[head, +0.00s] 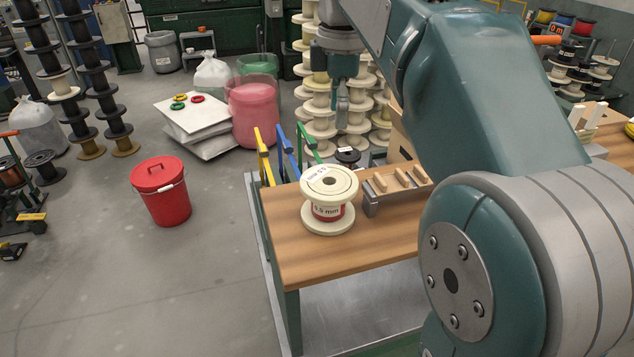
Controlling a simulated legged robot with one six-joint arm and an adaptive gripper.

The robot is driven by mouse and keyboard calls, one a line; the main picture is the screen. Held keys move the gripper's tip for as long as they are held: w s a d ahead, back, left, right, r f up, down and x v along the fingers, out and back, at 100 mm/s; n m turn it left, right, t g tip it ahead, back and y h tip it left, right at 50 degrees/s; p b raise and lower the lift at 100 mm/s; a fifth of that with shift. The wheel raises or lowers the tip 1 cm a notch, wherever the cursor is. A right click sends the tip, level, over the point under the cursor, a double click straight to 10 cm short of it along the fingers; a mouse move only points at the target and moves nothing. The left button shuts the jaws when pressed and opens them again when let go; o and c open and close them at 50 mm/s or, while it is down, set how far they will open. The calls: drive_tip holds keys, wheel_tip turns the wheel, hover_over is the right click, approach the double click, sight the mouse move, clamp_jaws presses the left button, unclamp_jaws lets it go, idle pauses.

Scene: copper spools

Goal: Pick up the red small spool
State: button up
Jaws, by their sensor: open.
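A cream spool with a red winding (328,208) stands upright on the wooden workbench (305,265), near its left end. A "mm" marking shows on its red middle and a white label lies on its top flange. My gripper (342,112) hangs pointing down, higher in the picture than the spool and apart from it. It is open and holds nothing that I can see. The gap between its fingers is hard to make out from this side. My arm hides much of the bench's right part.
A grey holder with wooden pieces (398,190) stands right beside the spool. Yellow, blue and green handles (284,150) rise along the bench's back left edge. Stacks of cream spools (318,115) stand behind. A red bucket (162,190) is on the floor; the bench front is clear.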

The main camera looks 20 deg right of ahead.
hover_over(327, 169)
drive_tip(key=f, duration=0.5)
drive_tip(key=shift+d, duration=0.4)
drive_tip(key=f, duration=0.2)
drive_tip(key=a+f, duration=0.1)
drive_tip(key=f, duration=0.2)
drive_tip(key=shift+f, duration=0.35)
clamp_jaws()
